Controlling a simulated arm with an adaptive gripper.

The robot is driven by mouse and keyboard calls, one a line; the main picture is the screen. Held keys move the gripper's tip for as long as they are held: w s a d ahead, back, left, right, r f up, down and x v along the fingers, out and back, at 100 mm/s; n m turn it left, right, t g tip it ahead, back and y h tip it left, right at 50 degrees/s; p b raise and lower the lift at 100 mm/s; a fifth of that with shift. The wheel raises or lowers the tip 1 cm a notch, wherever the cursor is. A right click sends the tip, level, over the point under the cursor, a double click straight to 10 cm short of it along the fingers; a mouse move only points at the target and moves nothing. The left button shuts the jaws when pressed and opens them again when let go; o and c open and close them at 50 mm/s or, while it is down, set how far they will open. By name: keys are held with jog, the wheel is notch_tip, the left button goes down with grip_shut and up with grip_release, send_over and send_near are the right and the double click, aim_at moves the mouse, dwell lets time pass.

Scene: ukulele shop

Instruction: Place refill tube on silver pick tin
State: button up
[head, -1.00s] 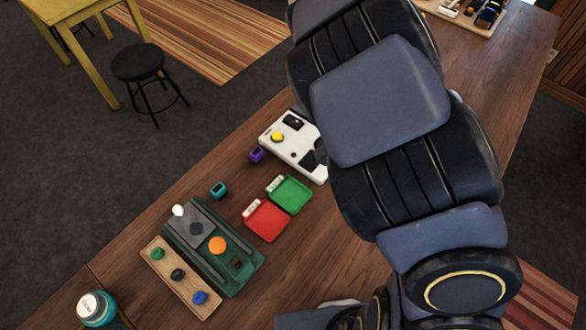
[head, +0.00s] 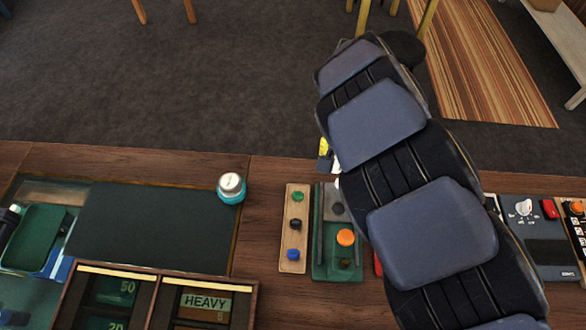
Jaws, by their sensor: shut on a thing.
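My arm covers the right half of the head view and hides its own end, so my gripper does not show. A small yellow and dark piece (head: 323,149) shows at the arm's left edge; I cannot tell whether it is the refill tube. A small white piece (head: 336,163) shows just below it. I cannot make out a silver pick tin for certain. A round teal jar with a pale silvery lid (head: 231,186) stands upright near the back of the counter, left of the wooden strip.
A wooden strip (head: 295,262) holds green, black and blue knobs. Beside it, a green tray (head: 322,272) carries an orange disc (head: 345,237). A dark mat (head: 150,225) lies clear at left. A "HEAVY" display box (head: 206,302) stands in front. A grey device (head: 526,209) lies right.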

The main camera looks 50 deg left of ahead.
jog(key=s+a+n, duration=0.5)
jog(key=s+a, duration=0.2)
jog(key=a, duration=0.1)
jog(key=n, duration=0.6)
send_near(230, 182)
notch_tip(230, 182, down, 5)
jog(key=shift+f, duration=0.15)
jog(key=o, duration=1)
notch_tip(230, 182, up, 12)
